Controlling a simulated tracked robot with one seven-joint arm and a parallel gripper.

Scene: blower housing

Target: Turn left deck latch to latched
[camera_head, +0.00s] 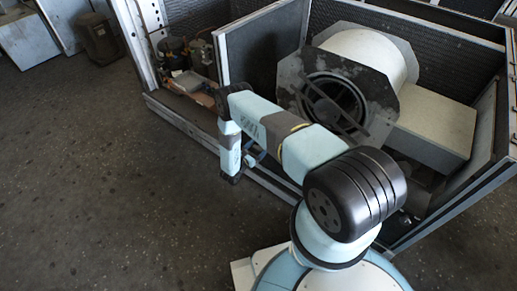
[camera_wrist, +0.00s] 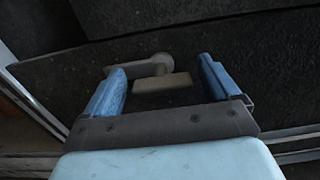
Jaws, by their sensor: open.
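In the wrist view, a grey-brown latch (camera_wrist: 150,68) is mounted on a dark panel. Its rounded end is at the upper right and its arm runs left toward my left fingertip. A small tan block (camera_wrist: 162,84) sits just below it. I cannot tell whether they are one part. My gripper (camera_wrist: 163,77) is open, with its two blue fingers on either side of the latch and block. I cannot tell whether the left finger touches the arm. In the head view my gripper (camera_head: 253,156) is low by the housing's front, and my arm hides the latch.
The blower housing has a metal front rail (camera_head: 185,122), a dark upright panel (camera_head: 262,45) and a large round blower (camera_head: 350,75) inside. Machinery (camera_head: 185,60) sits in the left bay. A pale box (camera_head: 435,130) is at the right. The floor (camera_head: 90,180) at left is clear.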

